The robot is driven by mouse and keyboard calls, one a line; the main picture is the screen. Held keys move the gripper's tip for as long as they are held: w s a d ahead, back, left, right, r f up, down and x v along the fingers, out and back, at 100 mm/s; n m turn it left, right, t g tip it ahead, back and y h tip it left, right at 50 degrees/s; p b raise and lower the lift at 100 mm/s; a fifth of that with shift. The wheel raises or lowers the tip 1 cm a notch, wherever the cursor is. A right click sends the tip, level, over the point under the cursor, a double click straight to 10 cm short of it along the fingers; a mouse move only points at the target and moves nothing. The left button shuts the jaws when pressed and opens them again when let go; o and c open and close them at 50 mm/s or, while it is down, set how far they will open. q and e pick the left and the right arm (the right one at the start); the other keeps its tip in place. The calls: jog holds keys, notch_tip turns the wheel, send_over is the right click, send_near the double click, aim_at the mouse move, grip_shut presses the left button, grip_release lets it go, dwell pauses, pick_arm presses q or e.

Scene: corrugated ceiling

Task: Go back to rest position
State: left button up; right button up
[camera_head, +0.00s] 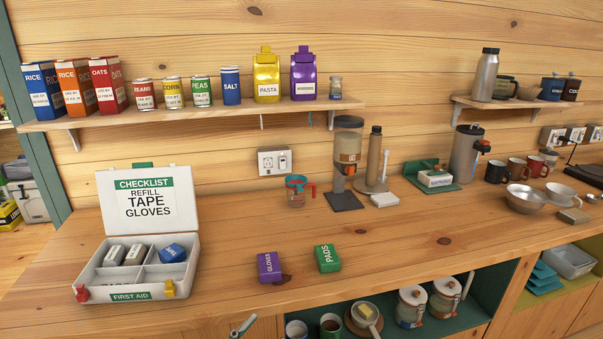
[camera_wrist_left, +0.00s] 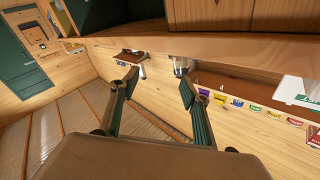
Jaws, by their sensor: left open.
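My left gripper (camera_wrist_left: 158,92) shows in the left wrist view. Its two dark fingers with green pads are spread apart and nothing is between them. Neither gripper can be made out for sure in the head view, and my right gripper shows in no view. An open white first aid box (camera_head: 190,287) stands at the left of the wooden counter in the head view. Its raised lid carries a checklist (camera_head: 145,198) reading refill, tape, gloves. Two grey-and-white items and a blue item (camera_head: 172,253) lie in its compartments.
A purple gloves box (camera_head: 269,267) and a green pads box (camera_head: 327,258) lie on the counter (camera_head: 400,260). A dispenser (camera_head: 347,160), mugs and bowls stand further back. A wall shelf (camera_head: 190,112) holds several cans and packets. Open storage with pots lies below the counter.

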pick_arm(q)
jog(key=s+a+f+n+g+y, duration=0.1)
jog(key=s+a+f+n+y, duration=0.1)
jog(key=s+a+f, duration=0.2)
jog(key=s+a+f+n+g+y, duration=0.2)
jog(key=s+f, duration=0.4)
jog(key=f, duration=0.3)
jog(key=s+a+f+n+g+y, duration=0.2)
jog(key=s+a+f+n+y, duration=0.1)
jog(key=s+a+f, duration=0.3)
jog(key=shift+a+f+y, duration=0.25)
jog(key=shift+f+y, duration=0.35)
jog(key=shift+f, duration=0.25)
